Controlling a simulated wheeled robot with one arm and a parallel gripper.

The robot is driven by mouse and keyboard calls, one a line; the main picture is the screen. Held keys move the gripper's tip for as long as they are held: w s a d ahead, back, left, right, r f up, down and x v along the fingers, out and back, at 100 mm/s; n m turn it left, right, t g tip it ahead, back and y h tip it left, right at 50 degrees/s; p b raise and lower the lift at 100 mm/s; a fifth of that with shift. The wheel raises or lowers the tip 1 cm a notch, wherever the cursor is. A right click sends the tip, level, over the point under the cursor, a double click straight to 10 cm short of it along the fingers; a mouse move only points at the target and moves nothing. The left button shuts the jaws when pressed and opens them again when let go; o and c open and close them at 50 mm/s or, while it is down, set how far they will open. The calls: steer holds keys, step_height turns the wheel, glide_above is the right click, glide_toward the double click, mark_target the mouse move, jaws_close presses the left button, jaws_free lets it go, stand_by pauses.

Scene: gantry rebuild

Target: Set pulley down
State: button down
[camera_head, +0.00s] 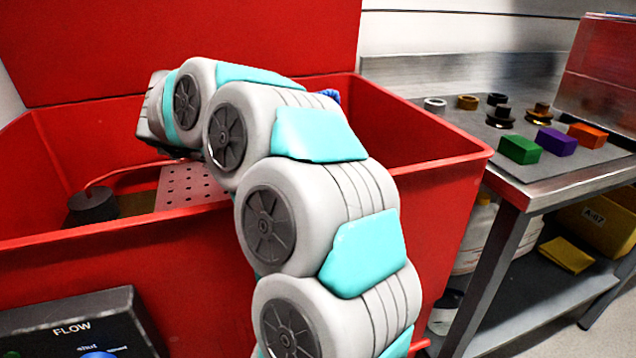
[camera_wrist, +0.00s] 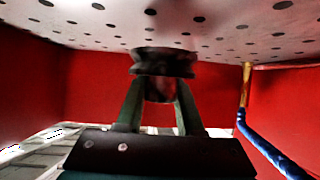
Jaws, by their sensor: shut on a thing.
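My gripper (camera_wrist: 160,92) shows in the wrist view with both fingers closed on a dark grooved pulley (camera_wrist: 163,62). The pulley is at the fingertips, close to the pale perforated plate (camera_wrist: 225,22) that fills the top of that view. I cannot tell whether the pulley touches the plate. In the head view the perforated plate (camera_head: 185,190) lies inside the red tub (camera_head: 420,160). My arm reaches into the tub there, and it hides the gripper and the pulley.
A black cylinder (camera_head: 93,206) with a red tube sits left of the plate. A blue hose (camera_wrist: 262,145) runs at right in the wrist view. A steel bench (camera_head: 560,172) at right holds rings, pulleys (camera_head: 541,113) and coloured blocks (camera_head: 520,149). A FLOW panel (camera_head: 75,325) is in front.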

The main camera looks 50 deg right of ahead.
steer(key=shift+f, duration=1.7)
steer(key=shift+f, duration=0.1)
steer(key=c, duration=0.5)
jaws_free()
steer(key=shift+c, duration=0.2)
steer(key=v, duration=1.2)
